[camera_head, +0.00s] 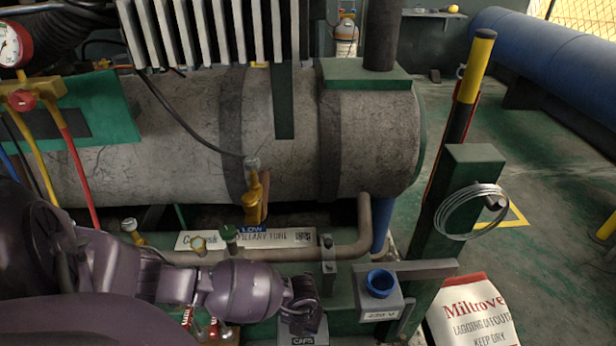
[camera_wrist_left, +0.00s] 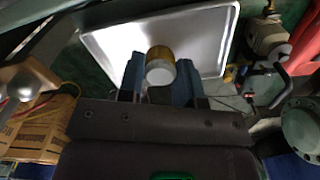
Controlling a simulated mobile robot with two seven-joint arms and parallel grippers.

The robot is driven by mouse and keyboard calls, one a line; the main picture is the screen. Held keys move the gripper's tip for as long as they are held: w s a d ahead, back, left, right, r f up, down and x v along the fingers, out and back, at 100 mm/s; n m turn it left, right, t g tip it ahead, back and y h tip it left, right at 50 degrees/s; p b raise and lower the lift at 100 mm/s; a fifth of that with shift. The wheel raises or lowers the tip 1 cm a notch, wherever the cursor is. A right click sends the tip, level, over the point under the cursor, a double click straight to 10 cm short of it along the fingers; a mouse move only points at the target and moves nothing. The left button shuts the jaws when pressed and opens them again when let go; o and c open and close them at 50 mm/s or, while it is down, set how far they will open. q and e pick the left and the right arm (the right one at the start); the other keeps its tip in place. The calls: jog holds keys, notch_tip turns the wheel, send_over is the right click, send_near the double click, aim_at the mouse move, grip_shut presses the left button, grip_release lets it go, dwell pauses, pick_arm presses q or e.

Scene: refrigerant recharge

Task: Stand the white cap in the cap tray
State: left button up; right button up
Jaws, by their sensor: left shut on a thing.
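In the left wrist view, my left gripper (camera_wrist_left: 158,82) is shut on the white cap (camera_wrist_left: 160,74), which has a pale round face and a brass-coloured side. A pale metal tray with a raised rim (camera_wrist_left: 225,36) lies beyond the fingers; the cap shows in front of it, and I cannot tell whether they touch. In the head view, my left arm reaches from the left to a grey cap tray labelled CAPS (camera_head: 303,340). My left wrist covers much of this tray, and the cap is hidden there. My right gripper is not in view.
A grey 230 V box with a blue socket (camera_head: 380,283) stands right of the cap tray. Behind are a pipe (camera_head: 350,250), small valves and a large grey tank (camera_head: 370,140). A green post with coiled wire (camera_head: 470,212) and a white sack (camera_head: 475,315) are at right.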

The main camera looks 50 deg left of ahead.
pick_arm(q)
jog(key=shift+w+r, duration=0.1)
jog(key=shift+f, duration=0.25)
jog(key=o, duration=0.9)
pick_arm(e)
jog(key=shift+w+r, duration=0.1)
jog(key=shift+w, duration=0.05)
pick_arm(q)
jog(key=shift+r, duration=0.1)
